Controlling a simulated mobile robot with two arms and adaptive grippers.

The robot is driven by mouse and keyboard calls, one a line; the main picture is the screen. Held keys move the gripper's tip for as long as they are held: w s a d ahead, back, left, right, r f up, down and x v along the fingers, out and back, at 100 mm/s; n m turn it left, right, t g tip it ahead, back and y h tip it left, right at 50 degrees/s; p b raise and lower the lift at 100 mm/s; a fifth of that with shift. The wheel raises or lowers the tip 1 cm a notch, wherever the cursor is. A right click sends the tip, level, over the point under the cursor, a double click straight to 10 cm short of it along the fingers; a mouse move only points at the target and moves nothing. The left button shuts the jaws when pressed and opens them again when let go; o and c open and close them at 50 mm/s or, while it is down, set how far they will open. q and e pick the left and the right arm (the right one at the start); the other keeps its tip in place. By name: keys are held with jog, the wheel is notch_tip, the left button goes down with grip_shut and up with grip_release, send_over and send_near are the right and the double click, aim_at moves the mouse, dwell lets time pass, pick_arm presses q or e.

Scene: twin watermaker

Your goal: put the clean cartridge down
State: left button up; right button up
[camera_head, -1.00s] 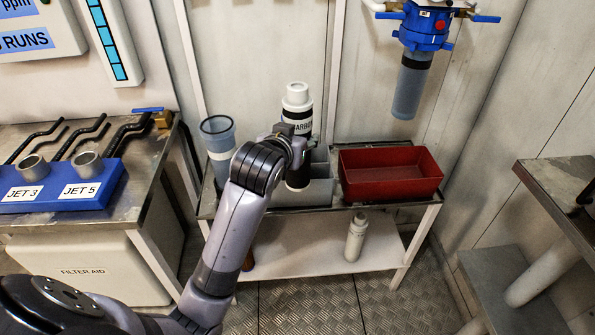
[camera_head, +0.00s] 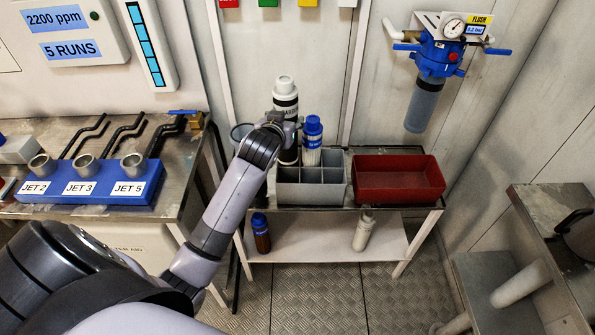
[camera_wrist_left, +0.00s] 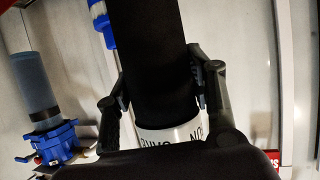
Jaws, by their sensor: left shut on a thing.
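My left gripper (camera_head: 283,122) is shut on an upright cartridge (camera_head: 286,99) with a white top and a dark lower body. In the left wrist view, the dark body (camera_wrist_left: 152,50) and a white lettered band (camera_wrist_left: 172,135) lie between the fingers (camera_wrist_left: 160,100). Its label is only partly readable. In the head view it is at the back left of the grey divided bin (camera_head: 311,194); I cannot tell whether its lower end touches anything. My right gripper is not in view.
The red tray (camera_head: 400,190) looks empty. A blue-headed filter unit (camera_head: 438,62) hangs on the wall.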

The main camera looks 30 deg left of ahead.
pick_arm(q)
notch_tip(320, 180, down, 13)
jog(key=shift+r+b, duration=0.2)
jog(key=shift+b, duration=0.15)
jog(key=shift+w+f+b, duration=0.1)
jog(key=shift+f+b, duration=0.2)
jog(key=shift+f, duration=1.9)
jog(key=shift+f, duration=0.2)
jog(key=o, duration=1.4)
jog(key=shift+o, duration=0.2)
